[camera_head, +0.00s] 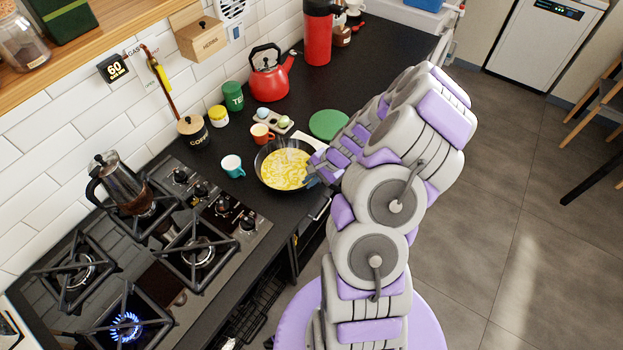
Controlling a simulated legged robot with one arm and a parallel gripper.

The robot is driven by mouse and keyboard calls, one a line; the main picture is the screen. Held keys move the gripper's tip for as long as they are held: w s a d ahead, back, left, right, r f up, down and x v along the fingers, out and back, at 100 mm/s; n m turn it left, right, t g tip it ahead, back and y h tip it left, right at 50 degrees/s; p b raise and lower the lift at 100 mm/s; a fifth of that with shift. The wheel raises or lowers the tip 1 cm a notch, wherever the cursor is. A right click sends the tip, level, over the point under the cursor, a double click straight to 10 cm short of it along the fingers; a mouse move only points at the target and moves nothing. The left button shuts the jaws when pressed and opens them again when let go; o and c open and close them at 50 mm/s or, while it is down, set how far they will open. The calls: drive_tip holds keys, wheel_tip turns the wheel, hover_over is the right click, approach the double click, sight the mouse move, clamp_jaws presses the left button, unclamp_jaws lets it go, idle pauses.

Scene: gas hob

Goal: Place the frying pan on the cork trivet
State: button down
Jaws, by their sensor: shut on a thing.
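The frying pan (261,155) is dark, with a yellow egg-like filling, and is at the counter's front edge, beyond the hob. I cannot tell whether it rests on the counter or is held just above it. My gripper (314,174) is at the pan's right side, shut on the pan; its handle and my fingertips are mostly hidden by my arm. No clearly cork-coloured trivet shows. A flat round green disc (328,124) lies on the counter behind the pan, partly beside my arm. Anything under the pan is hidden.
A teal mug (233,166) and an orange cup (261,134) stand close to the pan. An egg tray (272,121) and red kettle (269,75) are behind.

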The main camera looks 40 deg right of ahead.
drive_tip(key=c, duration=1.3)
unclamp_jaws()
drive_tip(key=shift+c, duration=0.2)
drive_tip(key=shift+o, duration=0.4)
drive_tip(key=shift+d, duration=0.3)
drive_tip(key=shift+f, duration=0.1)
drive_tip(key=shift+a, duration=0.2)
